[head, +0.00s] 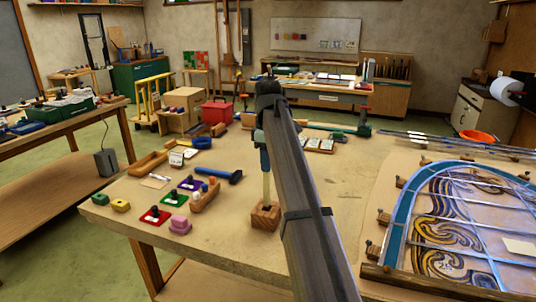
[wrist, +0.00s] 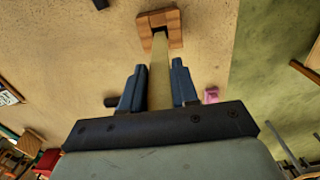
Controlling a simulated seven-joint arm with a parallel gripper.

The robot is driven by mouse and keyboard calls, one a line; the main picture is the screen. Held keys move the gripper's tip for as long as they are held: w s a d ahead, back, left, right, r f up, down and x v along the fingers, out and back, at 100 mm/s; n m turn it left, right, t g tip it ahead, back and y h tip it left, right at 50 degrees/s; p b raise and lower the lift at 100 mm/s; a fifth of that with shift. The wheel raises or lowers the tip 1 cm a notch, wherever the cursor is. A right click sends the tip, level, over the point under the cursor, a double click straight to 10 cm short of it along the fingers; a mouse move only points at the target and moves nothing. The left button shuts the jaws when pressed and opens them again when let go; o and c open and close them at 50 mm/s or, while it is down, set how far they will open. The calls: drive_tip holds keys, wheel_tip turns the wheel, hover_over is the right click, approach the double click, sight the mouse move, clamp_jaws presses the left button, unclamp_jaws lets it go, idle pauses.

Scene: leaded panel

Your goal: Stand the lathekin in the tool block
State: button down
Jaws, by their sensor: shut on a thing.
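The lathekin (head: 266,188) is a pale, flat stick. My gripper (head: 265,152) is shut on its upper part and holds it close to upright, pointing down. In the wrist view the lathekin (wrist: 159,80) runs between the two blue fingers (wrist: 156,82). The tool block (head: 259,218) is a small brown wooden block on the table, directly below. In the wrist view the lathekin's far end meets the dark slot of the tool block (wrist: 146,30). The lower end appears to be at or in the slot; how deep I cannot tell. My arm covers the block's right side in the head view.
The leaded panel (head: 470,225) lies at the right. Bare tabletop (head: 222,240) lies front-left of the block.

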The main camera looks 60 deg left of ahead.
sight(268, 175)
drive_tip(key=shift+f, duration=2.75)
drive_tip(key=c, duration=0.8)
unclamp_jaws()
wheel_tip(268, 175, up, 14)
drive_tip(key=shift+f, duration=0.1)
drive_tip(key=shift+w, duration=0.1)
